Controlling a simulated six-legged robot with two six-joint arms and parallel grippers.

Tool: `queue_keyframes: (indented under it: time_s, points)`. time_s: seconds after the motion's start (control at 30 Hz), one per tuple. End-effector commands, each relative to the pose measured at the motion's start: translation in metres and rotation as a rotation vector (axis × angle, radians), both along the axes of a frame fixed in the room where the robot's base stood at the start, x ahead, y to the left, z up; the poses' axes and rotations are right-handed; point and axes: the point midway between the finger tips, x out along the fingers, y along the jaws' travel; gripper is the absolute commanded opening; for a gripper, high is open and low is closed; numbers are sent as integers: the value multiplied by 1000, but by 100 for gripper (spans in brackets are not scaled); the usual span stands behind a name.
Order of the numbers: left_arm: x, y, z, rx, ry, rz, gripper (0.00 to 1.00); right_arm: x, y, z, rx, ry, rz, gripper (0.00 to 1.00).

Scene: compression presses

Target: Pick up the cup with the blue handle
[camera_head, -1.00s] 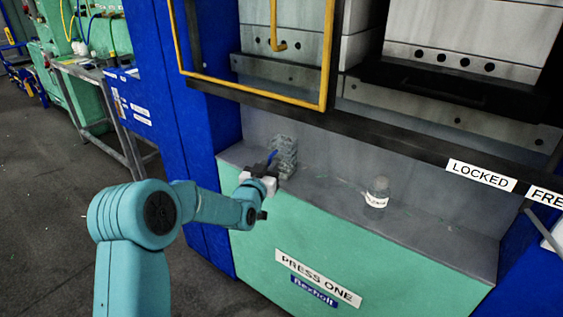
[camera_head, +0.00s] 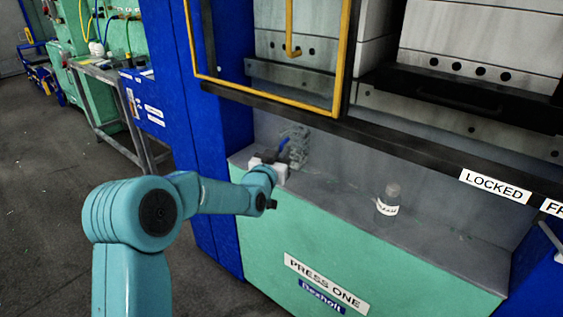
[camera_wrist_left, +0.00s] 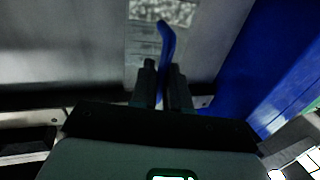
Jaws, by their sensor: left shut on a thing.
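The cup (camera_head: 299,146) is grey and mottled, with a blue handle (camera_head: 283,144) on its left side. It is at the left back of the press ledge, seemingly a little above it. My left gripper (camera_head: 273,157) is shut on the blue handle, with dark fingers reaching to it. In the left wrist view the handle (camera_wrist_left: 167,42) stands up between the two fingertips (camera_wrist_left: 164,76), and a mottled part of the cup (camera_wrist_left: 163,12) shows at the top edge. The rest of the cup is cut off there. My right gripper is not in view.
A clear bottle with a white label (camera_head: 388,205) stands on the grey ledge (camera_head: 345,190) right of the cup. The yellow-framed guard (camera_head: 340,75) and a dark rail hang above. A blue press side (camera_head: 215,130) is at left.

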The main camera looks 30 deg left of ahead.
Motion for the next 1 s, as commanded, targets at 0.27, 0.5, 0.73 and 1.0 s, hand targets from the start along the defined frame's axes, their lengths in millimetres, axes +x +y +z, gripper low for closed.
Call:
queue_keyframes:
  time_s: [0.27,0.5,0.73,1.0]
  points:
    - [0,-1,29,1,-2,-1,0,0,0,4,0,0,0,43]
    - [0,0,43,1,-2,0,0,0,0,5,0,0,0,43]
    - [0,-2,46,1,-1,-2,0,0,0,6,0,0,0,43]
    - [-2,-25,37,-2,1,-29,0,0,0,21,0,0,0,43]
